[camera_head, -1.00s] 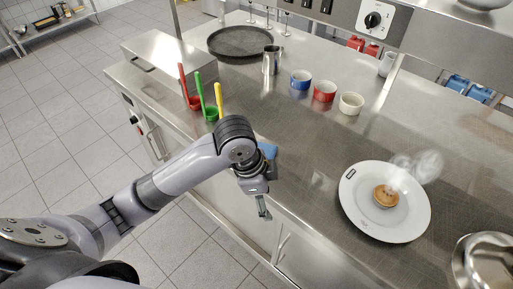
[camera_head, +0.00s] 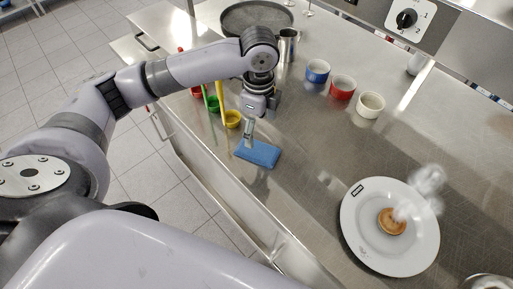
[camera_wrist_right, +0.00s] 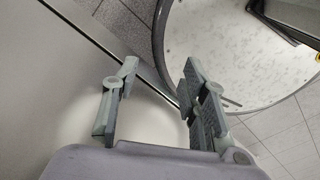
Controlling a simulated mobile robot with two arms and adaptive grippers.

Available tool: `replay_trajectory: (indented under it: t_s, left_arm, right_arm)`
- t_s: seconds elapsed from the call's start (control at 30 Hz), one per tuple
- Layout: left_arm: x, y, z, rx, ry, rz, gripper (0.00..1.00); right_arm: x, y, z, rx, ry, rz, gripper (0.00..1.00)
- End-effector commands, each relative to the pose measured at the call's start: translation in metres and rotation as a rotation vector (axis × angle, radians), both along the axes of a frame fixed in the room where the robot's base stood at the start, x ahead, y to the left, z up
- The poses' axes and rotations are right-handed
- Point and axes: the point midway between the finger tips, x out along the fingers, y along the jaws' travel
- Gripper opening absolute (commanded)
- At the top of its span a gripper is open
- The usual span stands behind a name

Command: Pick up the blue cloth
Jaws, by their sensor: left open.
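The blue cloth (camera_head: 258,153) lies flat as a folded rectangle near the front edge of the steel counter in the head view. My left gripper (camera_head: 249,136) points down at the cloth's far-left edge, with its fingertips at or just above it. I cannot tell whether they touch it. The left gripper is open. My right gripper (camera_wrist_right: 158,100) shows only in the right wrist view, with its two fingers spread apart and nothing between them.
Red, green and yellow ladles (camera_head: 232,119) stand left of the cloth, partly behind my left arm. Blue, red and cream ramekins (camera_head: 371,105) stand behind it. A white plate (camera_head: 360,240) with a small steaming pastry is at the right. The counter between cloth and plate is clear.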

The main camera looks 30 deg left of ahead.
Motion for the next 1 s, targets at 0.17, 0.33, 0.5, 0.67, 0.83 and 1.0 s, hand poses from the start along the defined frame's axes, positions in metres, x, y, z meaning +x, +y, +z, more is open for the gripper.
replay_trajectory:
  t_s: [0.17, 0.33, 0.5, 0.67, 0.83, 1.0]
  left_arm:
    - [-0.001, 0.000, -0.034, 0.000, 0.003, 0.001, 0.78]
    - [0.000, 0.000, -0.050, 0.000, 0.000, 0.000, 0.78]
    - [-0.002, 0.003, -0.062, 0.001, 0.002, 0.002, 0.78]
    - [-0.004, 0.006, -0.087, 0.000, 0.003, 0.000, 0.78]
    - [-0.003, 0.006, -0.102, 0.000, -0.002, 0.000, 0.78]
    - [-0.002, 0.006, -0.104, 0.000, -0.002, -0.001, 0.78]
  right_arm:
    - [0.002, 0.000, 0.008, 0.001, -0.004, 0.001, 0.40]
    - [0.040, 0.003, 0.013, 0.006, -0.063, 0.001, 0.40]
    - [0.047, 0.002, 0.021, 0.006, -0.072, 0.002, 0.40]
    - [0.032, -0.001, 0.029, 0.001, -0.050, 0.003, 0.40]
    - [0.017, -0.003, 0.030, -0.002, -0.027, 0.004, 0.40]
    - [0.018, -0.003, 0.030, -0.002, -0.029, 0.004, 0.40]
